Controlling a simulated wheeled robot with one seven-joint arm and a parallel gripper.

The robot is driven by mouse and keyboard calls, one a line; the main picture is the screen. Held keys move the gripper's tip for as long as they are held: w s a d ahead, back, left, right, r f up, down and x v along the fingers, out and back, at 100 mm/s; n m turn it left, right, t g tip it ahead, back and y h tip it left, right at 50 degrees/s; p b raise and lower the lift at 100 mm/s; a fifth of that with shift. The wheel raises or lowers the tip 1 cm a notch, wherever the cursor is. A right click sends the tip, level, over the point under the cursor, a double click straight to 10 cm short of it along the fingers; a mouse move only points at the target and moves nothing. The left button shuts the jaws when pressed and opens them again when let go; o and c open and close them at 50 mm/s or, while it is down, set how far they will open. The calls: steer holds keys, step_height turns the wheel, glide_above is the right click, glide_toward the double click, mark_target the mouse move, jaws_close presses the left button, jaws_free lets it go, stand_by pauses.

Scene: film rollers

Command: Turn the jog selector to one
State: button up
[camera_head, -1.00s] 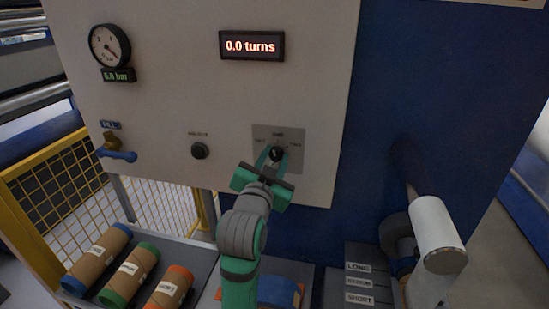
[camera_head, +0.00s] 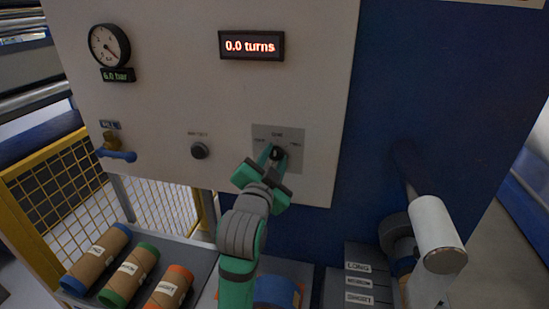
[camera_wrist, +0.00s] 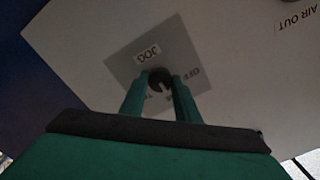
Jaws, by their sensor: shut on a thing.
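The jog selector (camera_head: 277,153) is a small black knob on a grey square plate (camera_head: 294,136) on the white panel. In the wrist view the knob (camera_wrist: 160,80) shows between my fingers, with a pale pointer mark on it. The plate (camera_wrist: 128,70) there reads upside down, with JOG and OFF legible and the other labels partly hidden. My gripper (camera_head: 275,154) is shut on the knob, one teal finger on each side. It also shows in the wrist view (camera_wrist: 160,88). The exact setting of the pointer is hard to tell.
A red display (camera_head: 251,46) reads 0.0 turns. A gauge (camera_head: 109,46), a blue-handled valve (camera_head: 118,154) and another black knob (camera_head: 200,151) are on the panel. Several cardboard cores (camera_head: 130,275) lie below left. A white roller (camera_head: 435,235) sticks out at right.

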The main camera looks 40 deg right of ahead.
steer(key=o, duration=1)
steer(key=shift+o, duration=0.2)
steer(key=v, duration=1)
steer(key=shift+s+a, duration=0.25)
steer(key=shift+a, duration=0.05)
